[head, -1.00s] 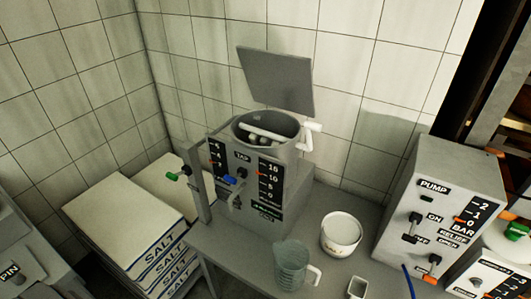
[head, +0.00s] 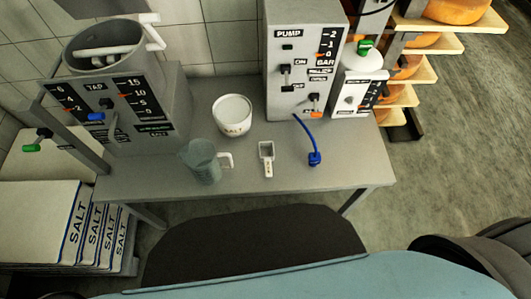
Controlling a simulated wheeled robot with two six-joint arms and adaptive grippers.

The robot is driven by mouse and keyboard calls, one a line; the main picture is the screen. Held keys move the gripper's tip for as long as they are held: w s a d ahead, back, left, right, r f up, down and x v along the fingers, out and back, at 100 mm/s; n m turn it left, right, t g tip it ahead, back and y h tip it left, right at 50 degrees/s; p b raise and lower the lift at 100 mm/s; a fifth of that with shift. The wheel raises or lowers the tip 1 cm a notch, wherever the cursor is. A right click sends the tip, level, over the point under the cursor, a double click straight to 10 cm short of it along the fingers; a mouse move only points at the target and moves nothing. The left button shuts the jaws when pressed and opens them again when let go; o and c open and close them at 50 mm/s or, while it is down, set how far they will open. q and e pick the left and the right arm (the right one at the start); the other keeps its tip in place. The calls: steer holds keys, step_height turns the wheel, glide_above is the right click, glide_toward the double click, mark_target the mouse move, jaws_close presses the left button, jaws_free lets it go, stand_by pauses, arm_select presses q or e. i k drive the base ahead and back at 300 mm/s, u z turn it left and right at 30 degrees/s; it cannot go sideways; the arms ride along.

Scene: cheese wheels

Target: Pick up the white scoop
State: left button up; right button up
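The white scoop (head: 266,160) lies on the grey table (head: 345,172) in the head view, near the middle of the top. Its square cup points to the back and its handle to the front edge. It stands apart from the clear measuring jug (head: 203,163) on its left and the white tub (head: 233,115) behind it. Neither of my grippers shows in the view.
A grey tap machine (head: 125,110) stands at the table's left and a pump box (head: 303,60) at the back right. A blue hose (head: 305,132) hangs down to the tabletop right of the scoop. Salt sacks (head: 45,220) are stacked at left. Cheese shelves (head: 425,45) stand at right.

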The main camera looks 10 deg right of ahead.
mark_target(267, 148)
steer(key=u, duration=0.55)
steer(key=k, duration=1.25)
steer(key=u, duration=1.15)
steer(key=i, duration=1.45)
steer(key=z, duration=1.15)
steer(key=i, duration=0.25)
steer(key=z, duration=0.2)
